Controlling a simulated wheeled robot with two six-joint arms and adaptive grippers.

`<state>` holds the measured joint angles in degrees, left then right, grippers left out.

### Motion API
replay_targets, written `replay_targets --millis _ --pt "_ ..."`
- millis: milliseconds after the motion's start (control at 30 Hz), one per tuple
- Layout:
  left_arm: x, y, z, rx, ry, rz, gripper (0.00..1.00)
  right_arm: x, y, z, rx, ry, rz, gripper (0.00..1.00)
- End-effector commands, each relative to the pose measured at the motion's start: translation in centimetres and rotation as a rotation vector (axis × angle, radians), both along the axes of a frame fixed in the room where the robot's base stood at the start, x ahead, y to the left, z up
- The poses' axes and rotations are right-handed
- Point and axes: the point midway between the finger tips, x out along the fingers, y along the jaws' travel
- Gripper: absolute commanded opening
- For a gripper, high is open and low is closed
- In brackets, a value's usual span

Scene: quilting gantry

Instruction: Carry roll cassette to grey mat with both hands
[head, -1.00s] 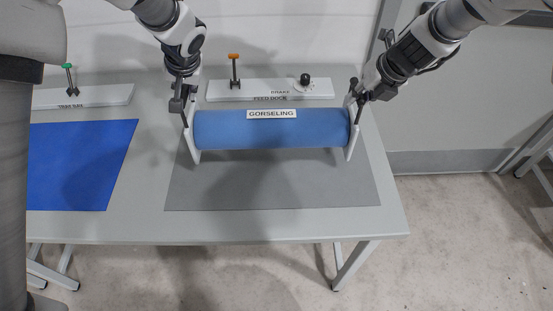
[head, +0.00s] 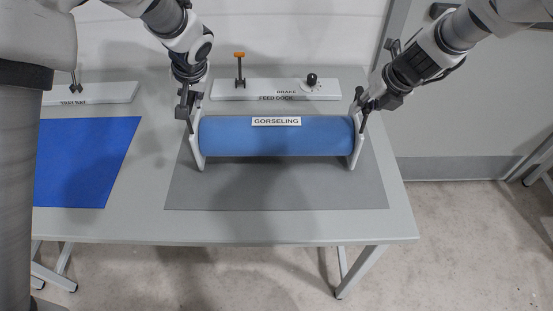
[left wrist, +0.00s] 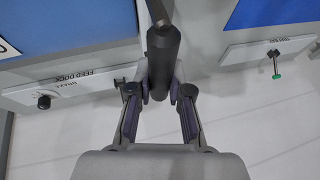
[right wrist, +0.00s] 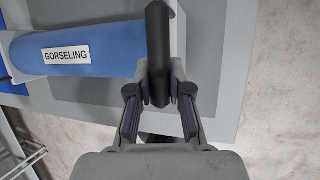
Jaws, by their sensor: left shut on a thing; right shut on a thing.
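The roll cassette (head: 275,143) is a blue roll labelled GORSELING, with white end plates and a dark handle at each end. It is over the back part of the grey mat (head: 290,190), lying left to right; I cannot tell whether its plates touch the mat. My left gripper (head: 187,112) is shut on the left handle, which shows dark between the jaws in the left wrist view (left wrist: 162,65). My right gripper (head: 363,103) is shut on the right handle, seen in the right wrist view (right wrist: 159,55). The roll hides part of the mat.
Behind the cassette is a white feed dock (head: 235,90) with an orange-topped lever (head: 239,66) and a black brake knob (head: 311,79). A blue mat (head: 85,165) lies left, with another white dock (head: 110,94) behind it. The grey mat's front is clear.

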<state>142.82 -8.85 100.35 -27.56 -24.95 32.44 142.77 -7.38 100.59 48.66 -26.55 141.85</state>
Motion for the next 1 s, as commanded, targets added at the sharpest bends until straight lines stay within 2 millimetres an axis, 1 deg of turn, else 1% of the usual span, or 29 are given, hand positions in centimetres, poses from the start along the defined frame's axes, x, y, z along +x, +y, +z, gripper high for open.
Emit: replay_targets --millis 33,167,200,233,267,533,667,767,1000 --pt "0.1 0.0 -0.6 0.000 -0.003 -0.001 0.00 0.1 0.0 -0.5 0.000 -0.004 -0.001 0.00" --pt "0.1 0.0 -1.5 0.000 -0.003 -0.001 0.00 0.1 0.0 -1.5 0.000 -0.004 -0.001 0.00" --pt "0.0 0.0 -1.3 0.001 0.001 0.001 0.29 0.0 0.0 -1.3 -0.001 -0.001 -0.001 0.29" --pt "0.0 0.0 -1.2 0.000 0.001 0.000 0.40 0.0 0.0 -1.2 -0.001 -0.001 -0.001 0.40" --pt "0.0 0.0 -1.2 0.000 0.001 0.000 0.44 0.0 0.0 -1.2 -0.001 -0.001 -0.001 0.44" --pt "0.0 0.0 -1.2 0.000 0.000 0.000 0.44 0.0 0.0 -1.2 0.000 0.000 0.000 0.44" --pt "-0.3 -0.3 -0.2 0.001 -0.002 0.000 0.44 0.0 0.0 -1.2 0.000 0.000 0.000 0.44" --pt "-1.0 -0.8 1.6 0.002 -0.005 -0.001 0.44 0.0 0.0 -1.2 0.000 0.000 0.000 0.44" --pt "-3.2 -2.5 7.1 0.002 -0.005 0.000 0.44 0.0 0.0 -1.2 0.000 0.000 0.000 0.44"
